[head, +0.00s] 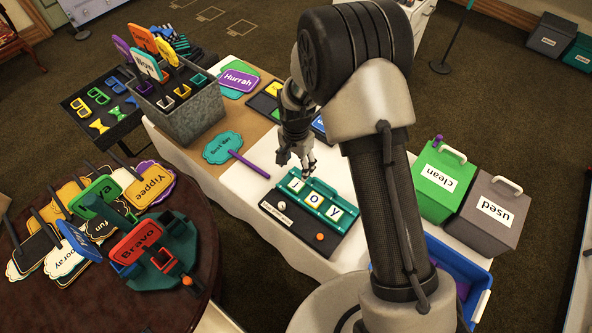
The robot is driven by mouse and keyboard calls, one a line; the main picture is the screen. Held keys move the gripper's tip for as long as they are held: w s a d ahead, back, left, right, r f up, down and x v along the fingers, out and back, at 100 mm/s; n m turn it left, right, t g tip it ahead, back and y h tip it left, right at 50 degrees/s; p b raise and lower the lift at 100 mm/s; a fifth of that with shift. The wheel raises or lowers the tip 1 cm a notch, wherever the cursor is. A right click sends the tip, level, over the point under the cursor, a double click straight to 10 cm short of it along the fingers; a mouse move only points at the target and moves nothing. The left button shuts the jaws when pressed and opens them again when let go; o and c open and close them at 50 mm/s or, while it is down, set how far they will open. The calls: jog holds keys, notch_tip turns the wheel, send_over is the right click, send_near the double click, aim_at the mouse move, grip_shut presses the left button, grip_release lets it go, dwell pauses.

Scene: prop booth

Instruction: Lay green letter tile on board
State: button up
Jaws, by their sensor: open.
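A dark board (300,238) lies on the white tabletop, with a teal rack (322,188) along its far side. Letter tiles in the rack read J (296,185), O (315,198) and Y (335,213); they look pale with coloured edges. I cannot make out a separate green letter tile. My gripper (296,165) is open, pointing down just beyond the rack's left end. I see nothing held between its fingers. Whether it touches the rack is unclear. My arm hides part of the table behind it.
A white ball (281,206) and an orange ball (320,237) sit on the board. A teal sign (222,147) with a purple handle lies to its left. A grey bin (190,118) stands at the back left. Green (440,185) and grey (488,212) boxes stand right.

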jog(key=shift+r, duration=0.85)
jog(key=s+d+r+n+t, duration=0.1)
jog(key=s+d+r, duration=0.2)
jog(key=r, duration=0.5)
jog(key=s+d+r+n+t, duration=0.1)
jog(key=s+d+r, duration=0.15)
jog(key=r, duration=0.55)
jog(key=s+d+r+n, duration=0.2)
jog(key=s+d+r, duration=0.1)
jog(key=r, duration=0.5)
jog(key=s+d+r+n+t, duration=0.1)
jog(key=s+d+r, duration=0.2)
jog(key=s, duration=0.5)
jog(key=s+d+r+n+t, duration=0.1)
jog(key=s+d+r+n, duration=0.1)
jog(key=s, duration=0.7)
jog(key=shift+s+d+r+n+t, duration=0.15)
jog(key=shift+d+r+n+t, duration=0.25)
jog(key=shift+r, duration=0.35)
jog(key=shift+f, duration=0.1)
